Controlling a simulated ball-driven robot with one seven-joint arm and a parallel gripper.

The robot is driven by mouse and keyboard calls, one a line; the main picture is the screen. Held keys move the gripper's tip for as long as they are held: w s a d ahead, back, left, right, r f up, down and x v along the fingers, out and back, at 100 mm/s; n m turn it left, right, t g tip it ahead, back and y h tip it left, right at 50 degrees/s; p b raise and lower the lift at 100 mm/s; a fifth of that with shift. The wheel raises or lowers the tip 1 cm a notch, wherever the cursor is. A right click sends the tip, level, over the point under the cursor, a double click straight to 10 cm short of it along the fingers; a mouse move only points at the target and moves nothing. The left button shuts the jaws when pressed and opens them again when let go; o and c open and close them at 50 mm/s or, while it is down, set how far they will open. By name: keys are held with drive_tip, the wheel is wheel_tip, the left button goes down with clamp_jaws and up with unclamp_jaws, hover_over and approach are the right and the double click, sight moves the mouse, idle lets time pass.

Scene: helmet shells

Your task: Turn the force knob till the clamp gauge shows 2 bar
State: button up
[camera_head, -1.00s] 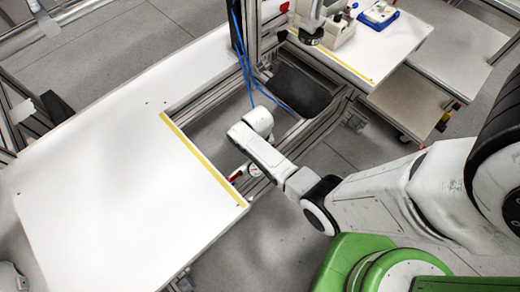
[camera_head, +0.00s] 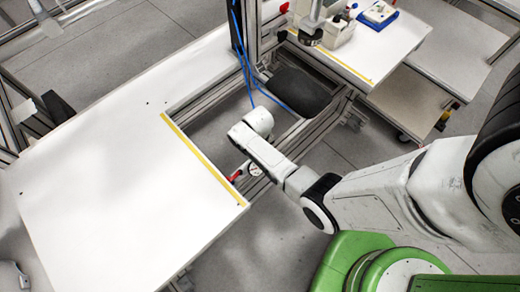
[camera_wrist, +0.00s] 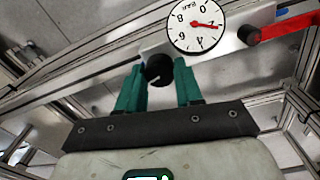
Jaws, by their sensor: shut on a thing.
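The black force knob (camera_wrist: 158,70) sits between the two teal fingers of my gripper (camera_wrist: 160,82) in the wrist view. The fingers are shut on its sides. The round white clamp gauge (camera_wrist: 196,27) is just above and right of the knob. Its red needle points to the right of the picture; the small tilted figures do not let me read the value surely. The gauge also shows small in the head view (camera_head: 255,170), beside my arm. There the knob and my fingertips are hidden by the arm.
Metal profile rails run around the knob. In the head view, a white table (camera_head: 110,190) with a yellow edge strip (camera_head: 203,158) lies left. Blue hoses (camera_head: 244,60) hang by the post.

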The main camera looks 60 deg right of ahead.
drive_tip(key=o, duration=1)
drive_tip(key=shift+o, duration=0.2)
drive_tip(key=shift+a, duration=0.1)
drive_tip(key=shift+w, duration=0.1)
